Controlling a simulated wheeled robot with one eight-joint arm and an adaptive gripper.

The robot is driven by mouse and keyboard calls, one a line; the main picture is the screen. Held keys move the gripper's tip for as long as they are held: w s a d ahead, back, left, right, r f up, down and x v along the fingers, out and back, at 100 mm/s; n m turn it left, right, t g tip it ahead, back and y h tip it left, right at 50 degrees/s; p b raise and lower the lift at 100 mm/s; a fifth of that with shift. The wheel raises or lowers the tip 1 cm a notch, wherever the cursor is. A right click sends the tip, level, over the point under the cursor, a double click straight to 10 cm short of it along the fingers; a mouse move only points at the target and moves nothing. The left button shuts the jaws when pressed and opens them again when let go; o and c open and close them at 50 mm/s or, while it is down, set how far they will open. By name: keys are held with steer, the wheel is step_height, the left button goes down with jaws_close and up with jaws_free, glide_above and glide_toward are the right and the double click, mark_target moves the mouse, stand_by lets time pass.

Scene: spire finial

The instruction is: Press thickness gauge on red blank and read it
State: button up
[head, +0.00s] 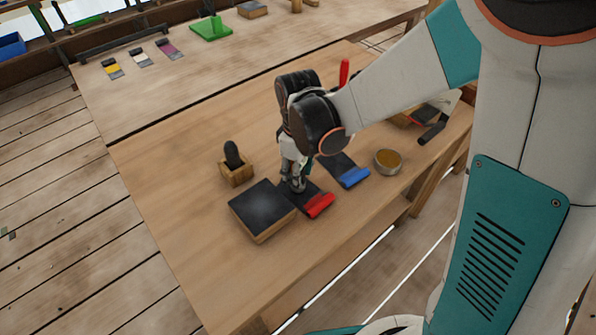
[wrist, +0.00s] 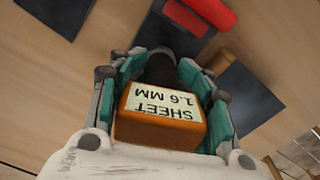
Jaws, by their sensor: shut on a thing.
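The red blank (head: 318,205) is a dark flat plate with a red end, lying on the near bench. In the wrist view its red end (wrist: 205,14) shows at the top. My gripper (head: 294,182) points down at the plate's far part. In the wrist view my gripper (wrist: 168,95) is shut on the thickness gauge (wrist: 160,128), which has an orange body and a dark part beyond.
A dark-topped wooden block (head: 262,210) sits close left of the red blank. A wooden holder (head: 237,172) with a black handle stands behind it. A blue-ended blank (head: 350,173) and a round tin (head: 387,162) lie to the right. The near bench's left end is clear.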

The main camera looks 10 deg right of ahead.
steer(key=shift+r+p, duration=1.55)
steer(key=shift+r, duration=0.85)
steer(key=shift+f, duration=0.2)
steer(key=shift+f+b, duration=1.95)
steer(key=shift+f, duration=0.25)
steer(key=o, duration=1.3)
steer(key=shift+o, duration=0.2)
